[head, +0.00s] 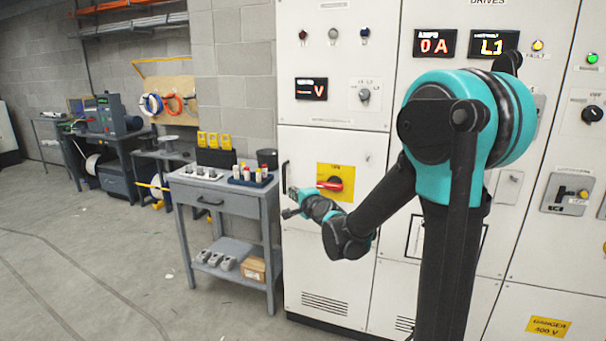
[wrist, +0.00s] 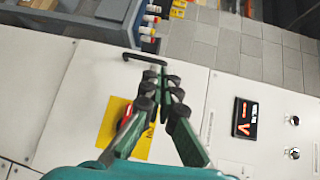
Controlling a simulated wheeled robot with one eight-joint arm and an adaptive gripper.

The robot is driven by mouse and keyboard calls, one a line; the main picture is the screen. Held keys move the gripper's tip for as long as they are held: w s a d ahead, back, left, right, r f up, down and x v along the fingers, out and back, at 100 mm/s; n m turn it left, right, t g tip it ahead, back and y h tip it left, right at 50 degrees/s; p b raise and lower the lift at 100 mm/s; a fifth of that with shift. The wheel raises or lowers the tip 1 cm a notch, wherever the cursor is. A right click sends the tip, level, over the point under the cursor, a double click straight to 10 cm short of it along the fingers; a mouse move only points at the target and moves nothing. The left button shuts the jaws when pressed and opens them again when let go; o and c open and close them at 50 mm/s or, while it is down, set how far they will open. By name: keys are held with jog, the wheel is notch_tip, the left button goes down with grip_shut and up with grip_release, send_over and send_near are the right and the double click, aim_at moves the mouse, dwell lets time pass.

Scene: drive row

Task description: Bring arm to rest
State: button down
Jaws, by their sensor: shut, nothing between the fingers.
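My arm, teal and black, rises at the right of the head view and bends down to the left in front of the white drive cabinets (head: 330,250). My gripper (head: 287,213) is at the arm's end, near the red rotary handle (head: 337,184) on its yellow plate (head: 322,171). In the wrist view my gripper (wrist: 165,88) has its dark green fingers drawn together at the tips, with nothing held. The yellow plate (wrist: 108,128) and part of the red handle (wrist: 125,115) show behind the fingers. A black door handle (wrist: 147,57) lies just beyond the fingertips.
A grey workbench (head: 243,195) with bottles and small parts stands left of the cabinet. More benches with machines (head: 98,118) are farther left. Open floor (head: 90,245) lies at the left front. A danger label (head: 548,327) is on the right cabinet.

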jog(key=s+d+f+n+g+h, duration=0.2)
jog(key=s+d+f, duration=0.5)
jog(key=s, duration=0.4)
jog(key=s+d+f+n+g+h, duration=0.2)
jog(key=s+d+f+n+g, duration=0.3)
jog(key=s, duration=0.6)
jog(key=s+d+f+n+g+h, duration=0.3)
jog(key=s+d+f+n, duration=0.3)
jog(key=s+d+f, duration=0.3)
jog(key=shift+s+d+f+g, duration=0.3)
jog(key=shift+s+d, duration=0.55)
jog(key=shift+s, duration=0.2)
jog(key=shift+r, duration=0.1)
